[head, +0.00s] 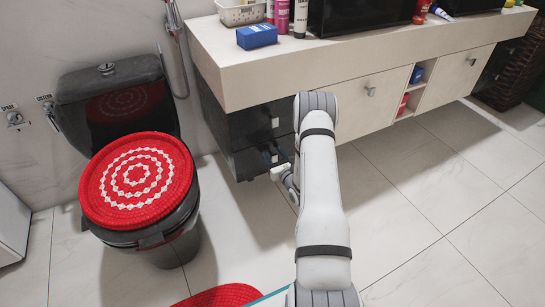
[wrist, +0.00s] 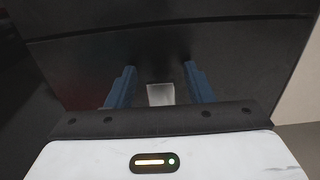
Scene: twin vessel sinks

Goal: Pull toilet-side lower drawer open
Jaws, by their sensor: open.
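The toilet-side end of the vanity has two stacked black drawers. The upper drawer (head: 255,125) has a small light handle (head: 275,122). The lower drawer (head: 244,162) is partly hidden behind my gripper and looks closed. My gripper (head: 272,156) is at the lower drawer's front. In the wrist view, its two blue fingers (wrist: 160,70) are apart and point at the black drawer front (wrist: 245,75). The pale handle (wrist: 160,95) shows between the fingers, with a gap on both sides. I cannot tell how deep the fingers reach around it.
A toilet (head: 195,225) with a red-and-white lid cover (head: 110,205) stands left of the drawers. The vanity counter (head: 235,60) overhangs above and carries a blue box (head: 257,36). A red mat (head: 222,296) lies in front. Tiled floor (head: 430,225) is clear on the right.

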